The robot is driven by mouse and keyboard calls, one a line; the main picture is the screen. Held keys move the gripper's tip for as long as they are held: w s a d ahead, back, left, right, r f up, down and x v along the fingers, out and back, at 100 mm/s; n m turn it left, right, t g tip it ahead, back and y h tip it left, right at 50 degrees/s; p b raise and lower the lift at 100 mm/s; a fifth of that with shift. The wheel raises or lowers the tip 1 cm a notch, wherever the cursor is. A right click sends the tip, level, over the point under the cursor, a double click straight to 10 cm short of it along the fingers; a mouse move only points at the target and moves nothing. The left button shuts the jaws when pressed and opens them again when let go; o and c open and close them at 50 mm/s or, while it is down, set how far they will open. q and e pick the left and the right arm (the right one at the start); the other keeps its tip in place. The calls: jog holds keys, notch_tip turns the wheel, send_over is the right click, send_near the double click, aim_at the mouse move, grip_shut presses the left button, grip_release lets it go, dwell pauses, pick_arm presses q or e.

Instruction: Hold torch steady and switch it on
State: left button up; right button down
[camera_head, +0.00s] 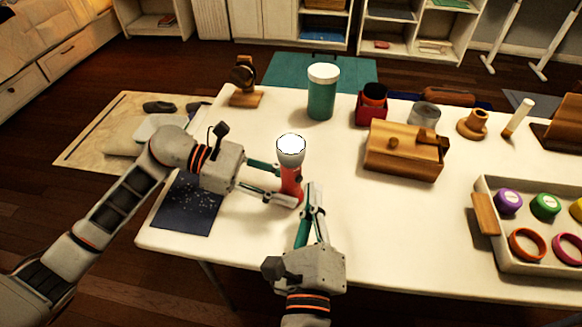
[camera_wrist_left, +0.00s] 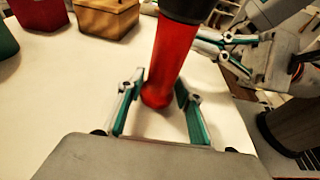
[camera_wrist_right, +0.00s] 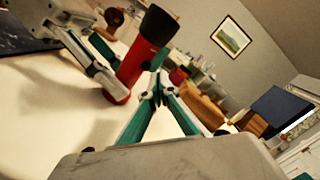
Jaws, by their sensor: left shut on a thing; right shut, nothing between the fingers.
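The torch (camera_head: 289,182) is red with a wider head and stands upright near the table's front left. Its top face (camera_head: 291,143) shows bright white in the head view; its head looks black in the right wrist view (camera_wrist_right: 158,24). My left gripper (camera_head: 284,183) is shut around the torch's red body from the left, one finger on each side in the left wrist view (camera_wrist_left: 160,92). My right gripper (camera_head: 313,190) is shut and empty, its fingertips close to the torch's right side. I cannot tell whether they touch it.
A tray (camera_head: 483,222) with coloured lids and rings is at the right. A dark blue sheet (camera_head: 188,205) lies at the left edge.

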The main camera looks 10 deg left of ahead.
pick_arm(q)
jog(key=shift+f, duration=0.25)
pick_arm(e)
jog(key=shift+s+d+f, duration=0.1)
jog(key=shift+s+d, duration=0.85)
jog(key=shift+d, duration=0.25)
jog(key=shift+s+d, duration=0.95)
jog(key=shift+d, duration=0.2)
pick_arm(q)
jog(key=o, duration=0.9)
jog(key=shift+c, duration=0.2)
jog(key=shift+o, duration=0.2)
jog(key=shift+r, duration=0.1)
